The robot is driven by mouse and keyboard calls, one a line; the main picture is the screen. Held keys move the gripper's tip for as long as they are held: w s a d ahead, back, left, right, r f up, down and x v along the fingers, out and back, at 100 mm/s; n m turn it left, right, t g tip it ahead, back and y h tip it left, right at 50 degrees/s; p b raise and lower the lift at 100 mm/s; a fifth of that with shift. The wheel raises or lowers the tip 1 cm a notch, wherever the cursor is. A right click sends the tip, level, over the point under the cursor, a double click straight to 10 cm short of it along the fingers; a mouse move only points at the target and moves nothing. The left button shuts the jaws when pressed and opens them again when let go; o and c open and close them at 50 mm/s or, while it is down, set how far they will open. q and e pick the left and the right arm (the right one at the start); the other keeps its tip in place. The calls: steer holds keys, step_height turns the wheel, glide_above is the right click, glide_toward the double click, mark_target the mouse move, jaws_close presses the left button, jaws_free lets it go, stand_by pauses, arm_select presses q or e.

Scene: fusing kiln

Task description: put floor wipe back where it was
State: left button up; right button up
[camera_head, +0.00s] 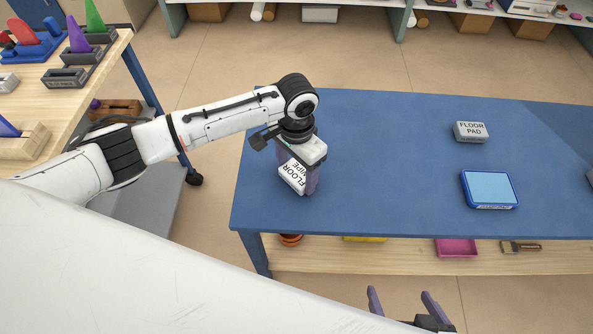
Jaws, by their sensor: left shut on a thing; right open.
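The floor wipe (292,176) is a small white block with dark lettering. It is in my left gripper (297,179), whose purple fingers are shut on it, over the left end of the blue table (370,160). The fingers and wrist hide part of it, and I cannot tell whether it touches the table. My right gripper (404,305) is at the bottom of the view, in front of the table, with its two purple fingers apart and nothing between them.
A block labelled floor pad (470,132) and a blue tray with a light blue top (489,188) are on the right of the table. The table's middle is clear. A wooden lower shelf (380,259) holds a pink tray (456,247) and a brush (521,247). A wooden bench (105,55) stands left.

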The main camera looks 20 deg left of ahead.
mark_target(297, 173)
arm_select(q)
steer(key=shift+f, duration=0.15)
steer(key=o, duration=0.9)
steer(key=shift+o, duration=0.2)
step_height(297, 173, up, 12)
steer(key=p, duration=0.1)
steer(key=shift+r, duration=0.2)
